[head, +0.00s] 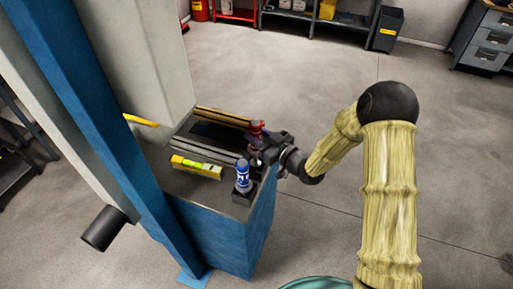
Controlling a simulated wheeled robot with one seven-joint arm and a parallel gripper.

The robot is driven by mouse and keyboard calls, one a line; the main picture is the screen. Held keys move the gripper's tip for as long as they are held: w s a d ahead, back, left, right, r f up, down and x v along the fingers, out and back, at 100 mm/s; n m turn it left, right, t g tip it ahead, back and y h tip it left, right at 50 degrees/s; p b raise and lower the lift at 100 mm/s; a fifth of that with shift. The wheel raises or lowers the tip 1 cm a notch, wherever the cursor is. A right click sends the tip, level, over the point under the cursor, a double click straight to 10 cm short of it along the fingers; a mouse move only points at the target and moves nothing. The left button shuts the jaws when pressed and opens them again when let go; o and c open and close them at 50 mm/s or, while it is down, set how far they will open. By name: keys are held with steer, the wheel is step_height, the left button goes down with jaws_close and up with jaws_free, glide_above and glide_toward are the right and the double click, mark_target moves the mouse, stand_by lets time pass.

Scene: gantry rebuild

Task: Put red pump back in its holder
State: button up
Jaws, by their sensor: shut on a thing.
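The red pump (257,127) is at the right side of the blue cabinet's top, with its red upper part showing. My gripper (266,150) reaches in from the right and is shut on the pump, which looks upright. The pump's lower part is partly hidden by the gripper, and I cannot tell whether it touches the surface below. A blue and white bottle (243,175) stands in front of it on a dark square base at the cabinet's front corner. I cannot make out a separate holder for the red pump.
The blue cabinet (228,238) carries a dark rail fixture (212,133) and a yellow spirit level (195,167). A blue post (92,120) and a pale column rise at the left. The floor to the right is clear; shelves and a grey bin (388,30) stand at the back.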

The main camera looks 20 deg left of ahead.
steer(key=shift+f, duration=0.7)
steer(key=shift+f+p, duration=0.75)
steer(key=shift+f, duration=1.3)
